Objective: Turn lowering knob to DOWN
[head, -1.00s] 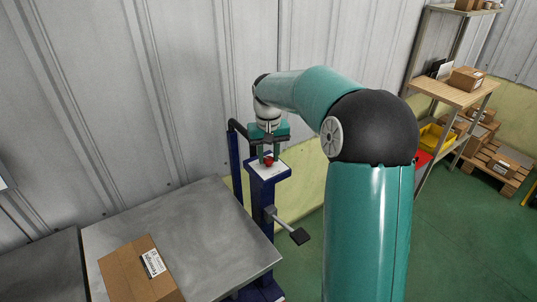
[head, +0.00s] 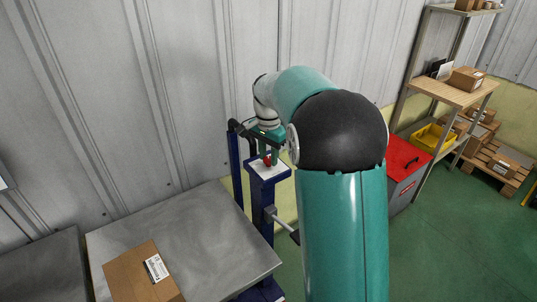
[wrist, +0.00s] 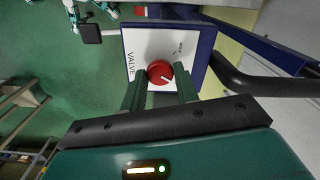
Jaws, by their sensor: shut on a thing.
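The red knob (wrist: 160,72) sits on a white plate (wrist: 141,45) marked VALVE, with a white pointer line towards the lower right in the wrist view. A second, smaller label on the plate is too small to read. My gripper (wrist: 162,80) is shut on the knob, one finger on each side. In the head view the knob (head: 267,160) shows as a small red spot on top of the blue post (head: 262,205), under my gripper (head: 268,157).
A dark rail (wrist: 250,80) stands close beside the plate. A lever (head: 283,225) sticks out of the post, partly behind my arm. A steel table (head: 200,235) with a cardboard box (head: 140,275) is at left. A red-lidded bin (head: 408,160) and shelves (head: 450,92) are at right.

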